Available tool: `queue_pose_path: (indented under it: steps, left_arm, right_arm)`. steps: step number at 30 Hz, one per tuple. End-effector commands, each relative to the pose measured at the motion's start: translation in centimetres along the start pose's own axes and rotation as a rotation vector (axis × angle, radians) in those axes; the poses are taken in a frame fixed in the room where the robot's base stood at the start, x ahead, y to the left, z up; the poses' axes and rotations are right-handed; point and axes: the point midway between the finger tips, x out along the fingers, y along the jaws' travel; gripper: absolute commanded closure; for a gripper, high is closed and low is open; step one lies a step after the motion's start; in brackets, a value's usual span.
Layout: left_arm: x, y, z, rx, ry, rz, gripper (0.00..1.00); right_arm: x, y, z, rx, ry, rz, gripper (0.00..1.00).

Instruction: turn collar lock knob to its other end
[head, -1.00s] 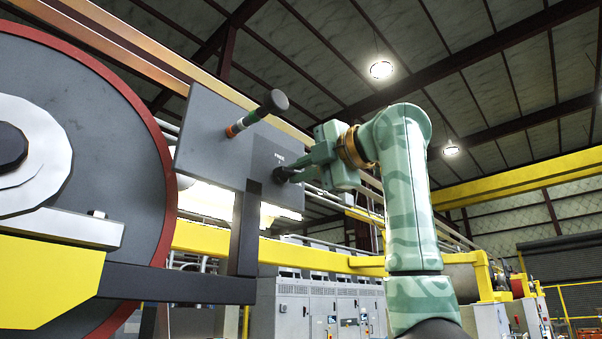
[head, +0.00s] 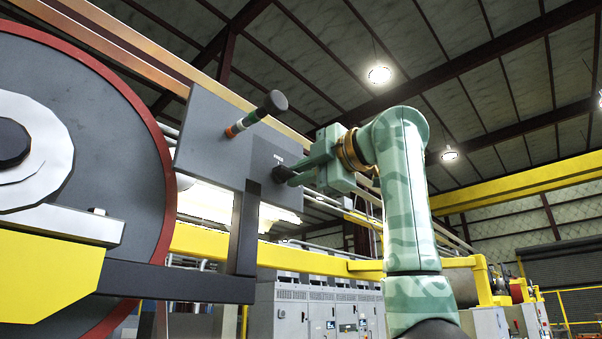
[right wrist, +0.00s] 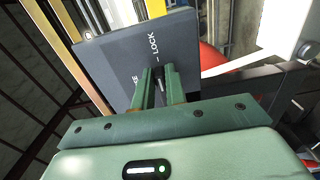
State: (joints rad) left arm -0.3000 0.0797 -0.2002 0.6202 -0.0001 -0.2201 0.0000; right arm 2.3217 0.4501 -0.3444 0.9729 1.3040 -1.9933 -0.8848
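The collar lock knob (head: 283,174) is small and dark, on a grey square plate on the panel in the head view. In the right wrist view the knob (right wrist: 158,74) sits between the fingertips, by a dash and the word LOCK. A second word, ending in E, is partly hidden by a finger. My right gripper (head: 291,174) reaches in from the right with its fingertips at the knob. In the right wrist view its fingers (right wrist: 159,80) are close on both sides of the knob. My left gripper is out of view.
A dark-headed lever with orange and white bands (head: 246,119) sticks out from the grey panel (head: 208,143), above and left of the knob. A large red-rimmed reel (head: 125,130) stands at left. A dark bracket arm (head: 180,283) runs below the panel. Grey cabinets stand behind.

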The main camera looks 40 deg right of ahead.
Motion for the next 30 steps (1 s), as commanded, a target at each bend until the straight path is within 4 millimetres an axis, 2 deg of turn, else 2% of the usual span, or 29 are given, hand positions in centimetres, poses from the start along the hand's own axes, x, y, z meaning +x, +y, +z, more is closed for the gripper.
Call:
queue_pose_path:
  steps: [1,2,10,14,17,24,30]
  left_arm:
    - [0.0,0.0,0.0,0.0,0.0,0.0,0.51]
    - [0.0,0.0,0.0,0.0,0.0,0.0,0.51]
    - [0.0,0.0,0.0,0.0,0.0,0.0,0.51]
    - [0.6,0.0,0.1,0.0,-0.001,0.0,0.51]
    - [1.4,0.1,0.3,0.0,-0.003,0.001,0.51]
    - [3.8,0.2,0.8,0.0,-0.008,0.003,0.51]
    - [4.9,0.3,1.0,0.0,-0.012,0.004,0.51]
  right_arm:
    - [0.1,-0.1,0.0,0.0,0.0,-0.001,0.72]
    - [0.1,-0.1,0.0,0.0,0.0,-0.001,0.67]
    - [-0.1,0.0,0.0,-0.001,0.0,0.0,0.67]
    - [-1.0,-0.1,0.0,-0.001,-0.001,0.001,0.67]
    - [-2.9,-0.3,0.0,-0.002,0.0,0.004,0.67]
    - [-9.5,-0.4,0.0,-0.001,0.001,0.003,0.67]
    - [-13.9,-0.3,0.0,-0.001,0.0,0.0,0.67]
